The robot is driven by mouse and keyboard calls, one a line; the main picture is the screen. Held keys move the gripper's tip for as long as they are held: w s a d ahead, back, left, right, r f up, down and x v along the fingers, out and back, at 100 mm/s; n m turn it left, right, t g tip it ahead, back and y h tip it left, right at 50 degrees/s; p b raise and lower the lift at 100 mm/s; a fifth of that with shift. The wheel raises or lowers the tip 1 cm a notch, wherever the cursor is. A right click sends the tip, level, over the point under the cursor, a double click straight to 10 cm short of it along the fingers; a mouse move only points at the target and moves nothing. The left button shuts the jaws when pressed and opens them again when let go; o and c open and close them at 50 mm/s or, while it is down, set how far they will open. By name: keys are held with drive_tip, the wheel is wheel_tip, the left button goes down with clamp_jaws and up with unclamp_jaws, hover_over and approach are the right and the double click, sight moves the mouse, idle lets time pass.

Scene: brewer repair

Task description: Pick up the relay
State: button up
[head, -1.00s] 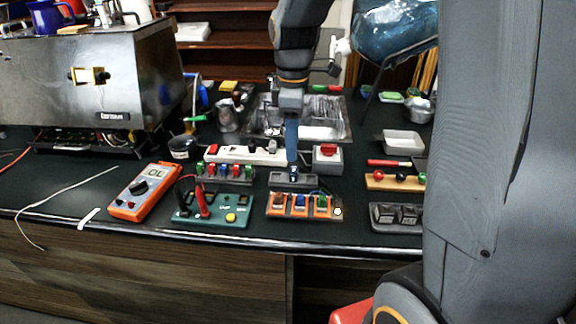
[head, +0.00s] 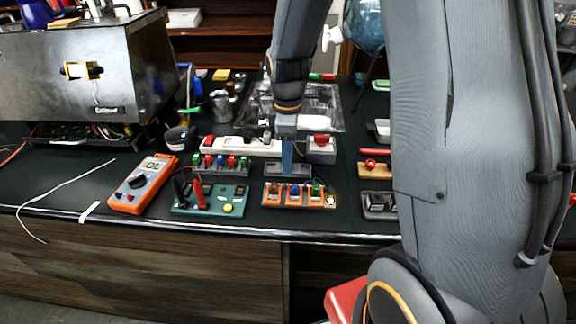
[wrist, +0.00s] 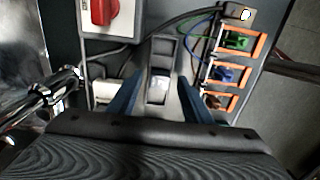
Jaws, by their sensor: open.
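A small block with a pale top (wrist: 158,84), which I take to be the relay, sits in a dark grey holder (wrist: 162,48) in the wrist view. My gripper (wrist: 161,78) is open above it, with one blue finger on each side of the block. No grip on it shows. In the head view my gripper (head: 287,172) points straight down at the grey holder (head: 275,190) and hides the block there.
An orange board (head: 270,198) with coloured parts lies just in front of the holder. A rack of coloured parts (head: 222,166) is to the left. A white power strip (head: 232,148) and a red-switched box (head: 321,150) stand behind. A multimeter (head: 143,184) lies farther left.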

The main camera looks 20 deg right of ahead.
drive_tip(key=c, duration=1.1)
drive_tip(key=shift+c, duration=0.2)
